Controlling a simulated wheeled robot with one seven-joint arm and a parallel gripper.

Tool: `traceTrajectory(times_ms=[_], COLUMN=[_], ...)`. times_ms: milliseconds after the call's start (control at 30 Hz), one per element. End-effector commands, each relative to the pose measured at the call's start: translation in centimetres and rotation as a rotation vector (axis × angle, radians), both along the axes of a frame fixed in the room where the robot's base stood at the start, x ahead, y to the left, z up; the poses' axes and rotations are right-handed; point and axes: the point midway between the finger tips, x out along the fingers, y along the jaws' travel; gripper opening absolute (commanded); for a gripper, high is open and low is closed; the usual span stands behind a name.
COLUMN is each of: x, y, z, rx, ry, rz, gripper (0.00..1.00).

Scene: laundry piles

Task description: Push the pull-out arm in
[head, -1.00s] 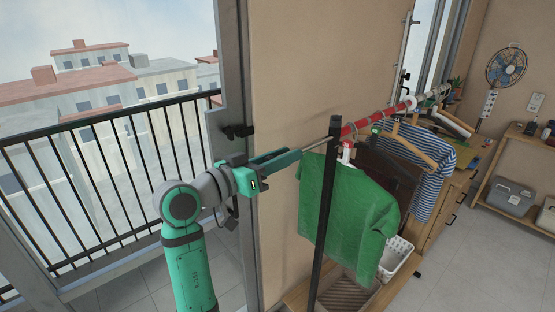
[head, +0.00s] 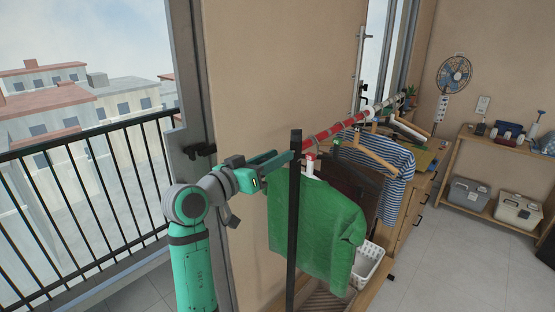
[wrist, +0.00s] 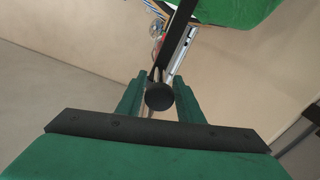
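The pull-out arm ends in a round dark knob (wrist: 159,97), seen in the wrist view between my two green fingers. The fingers stand apart and look closed on the knob from both sides. My gripper (head: 286,156) is at the near black post (head: 294,215) of the clothes rack in the head view, its tips at or just behind the post. Almost none of the thin metal rod shows between tips and post. The red-and-white rail (head: 335,128) runs on from the post to the back right.
A green shirt (head: 318,225) hangs just beside the post, close to my gripper. A striped shirt (head: 397,170) hangs farther along. The wall (head: 270,70) is close behind the rail. A window frame (head: 190,90) and balcony railing (head: 90,170) are left.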

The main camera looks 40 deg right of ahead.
Motion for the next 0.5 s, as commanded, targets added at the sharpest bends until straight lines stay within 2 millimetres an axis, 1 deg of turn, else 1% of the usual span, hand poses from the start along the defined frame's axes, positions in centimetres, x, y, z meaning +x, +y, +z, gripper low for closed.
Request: traceTrajectory(times_ms=[333, 433, 500], x=[-0.2, -0.3, -0.4], y=[-0.1, 0.4, 1.3], z=[-0.1, -0.1, -0.1], rx=[0.002, 0.002, 0.000], ry=[0.001, 0.001, 0.001], rz=[-0.004, -0.004, -0.001], gripper=[0.44, 0.44, 0.44])
